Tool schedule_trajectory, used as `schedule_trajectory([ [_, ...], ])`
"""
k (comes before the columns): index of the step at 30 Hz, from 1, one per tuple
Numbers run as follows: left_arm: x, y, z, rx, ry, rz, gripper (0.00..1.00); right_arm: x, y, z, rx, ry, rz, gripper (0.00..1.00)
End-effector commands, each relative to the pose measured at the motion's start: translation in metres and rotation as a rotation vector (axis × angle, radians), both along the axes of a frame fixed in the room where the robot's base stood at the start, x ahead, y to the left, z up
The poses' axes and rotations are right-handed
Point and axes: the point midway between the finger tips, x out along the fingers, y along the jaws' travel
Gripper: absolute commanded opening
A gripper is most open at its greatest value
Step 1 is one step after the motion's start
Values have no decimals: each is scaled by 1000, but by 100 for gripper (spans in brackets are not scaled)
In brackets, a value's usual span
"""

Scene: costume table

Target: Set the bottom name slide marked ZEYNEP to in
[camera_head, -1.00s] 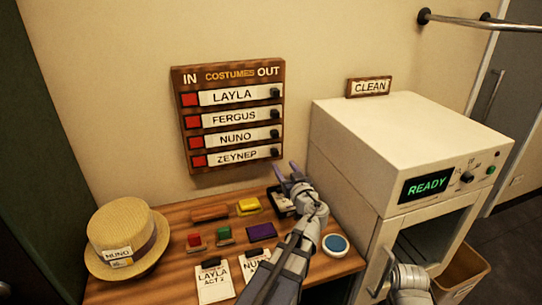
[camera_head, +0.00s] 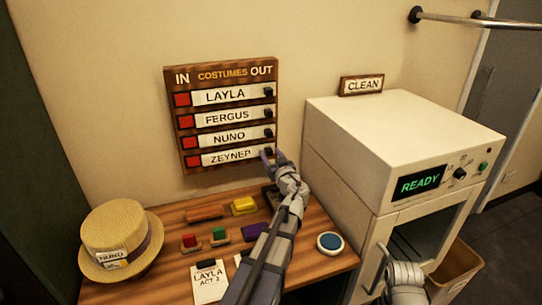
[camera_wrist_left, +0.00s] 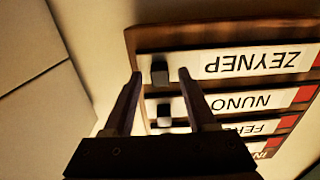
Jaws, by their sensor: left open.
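The bottom slide marked ZEYNEP (camera_head: 230,156) is on the wooden IN/OUT board (camera_head: 220,73). Its dark knob (camera_head: 269,151) is at the right, OUT end, and a red patch shows at the left. In the left wrist view the ZEYNEP slide (camera_wrist_left: 255,62) appears upside down. My left gripper (camera_head: 274,154) is open at the board's lower right corner. In the left wrist view its fingers stand on either side of the ZEYNEP knob (camera_wrist_left: 159,73), with gaps visible; whether they reach its depth is hard to tell. My right gripper's fingers are not visible.
The LAYLA, FERGUS and NUNO slides above also have knobs at the right; the NUNO knob (camera_wrist_left: 164,109) is close to the left fingers. Below is a table (camera_head: 165,250) with a straw hat (camera_head: 117,228), blocks and tags. A white cabinet (camera_head: 390,130) stands at the right.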

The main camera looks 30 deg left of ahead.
Motion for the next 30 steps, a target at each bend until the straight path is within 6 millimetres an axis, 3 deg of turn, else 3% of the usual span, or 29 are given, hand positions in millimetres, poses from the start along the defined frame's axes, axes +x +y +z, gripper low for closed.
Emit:
schedule_trajectory([
  [2, 0, 0, 0, 0, 0, 0, 57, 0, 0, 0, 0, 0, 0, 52],
  [18, 0, 0, 0, 0, 0, 1, 0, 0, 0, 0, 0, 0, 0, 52],
  [30, 0, 0, 0, 0, 0, 0, 0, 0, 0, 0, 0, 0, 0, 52],
])
